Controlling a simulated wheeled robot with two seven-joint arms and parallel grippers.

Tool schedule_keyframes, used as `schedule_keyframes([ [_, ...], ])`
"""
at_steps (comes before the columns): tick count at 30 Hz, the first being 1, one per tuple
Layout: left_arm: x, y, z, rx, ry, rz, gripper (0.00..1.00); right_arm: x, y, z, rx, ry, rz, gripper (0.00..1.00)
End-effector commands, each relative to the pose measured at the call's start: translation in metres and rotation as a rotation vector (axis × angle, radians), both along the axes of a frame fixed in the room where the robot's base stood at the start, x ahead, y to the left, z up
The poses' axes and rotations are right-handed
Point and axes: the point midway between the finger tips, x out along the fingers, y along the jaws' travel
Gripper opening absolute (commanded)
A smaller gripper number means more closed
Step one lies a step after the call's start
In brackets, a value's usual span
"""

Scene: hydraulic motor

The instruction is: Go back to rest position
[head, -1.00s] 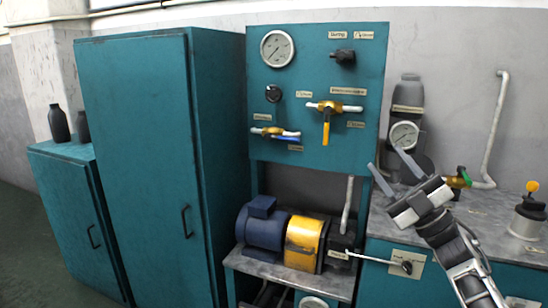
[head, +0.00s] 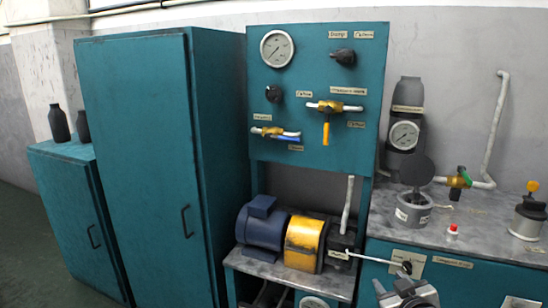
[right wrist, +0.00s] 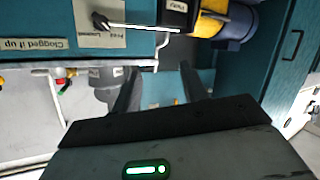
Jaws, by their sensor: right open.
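My right gripper (head: 405,292) shows at the bottom edge of the head view, low in front of the teal bench, with its fingers partly cut off or hard to make out. In the right wrist view, the right gripper (right wrist: 160,88) has its two dark fingers apart with nothing between them. The hydraulic motor (head: 263,226), blue with a yellow coupling guard (head: 304,242), stands on its shelf left of the gripper. A lever with a black knob (head: 406,267) sticks out just above the gripper. My left gripper is not in view.
The bench top (head: 470,232) holds a grey canister (head: 413,208) with a round dark lid, a small red-capped item (head: 452,232) and a yellow-topped pot (head: 528,216). A teal panel (head: 318,90) carries gauge and valves. Tall teal cabinet (head: 150,170) stands at left.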

Motion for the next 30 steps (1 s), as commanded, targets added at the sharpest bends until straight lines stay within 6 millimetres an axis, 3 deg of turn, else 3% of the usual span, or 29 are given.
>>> schedule_keyframes([
  [1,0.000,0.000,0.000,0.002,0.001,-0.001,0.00,-0.027,0.016,-0.025,0.018,0.043,0.023,0.44],
  [6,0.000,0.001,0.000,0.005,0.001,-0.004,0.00,-0.128,0.067,-0.082,0.101,0.173,0.088,0.44],
  [9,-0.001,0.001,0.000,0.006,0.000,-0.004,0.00,-0.188,0.092,-0.101,0.158,0.247,0.109,0.44],
  [12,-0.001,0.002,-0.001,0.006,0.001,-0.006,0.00,-0.235,0.109,-0.107,0.206,0.303,0.119,0.44],
  [15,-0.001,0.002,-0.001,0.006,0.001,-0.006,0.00,-0.265,0.119,-0.108,0.239,0.341,0.121,0.44],
  [20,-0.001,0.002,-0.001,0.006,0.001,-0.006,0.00,-0.282,0.124,-0.107,0.258,0.362,0.120,0.44],
  [30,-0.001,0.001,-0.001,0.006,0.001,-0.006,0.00,-0.282,0.124,-0.108,0.258,0.363,0.120,0.36],
])
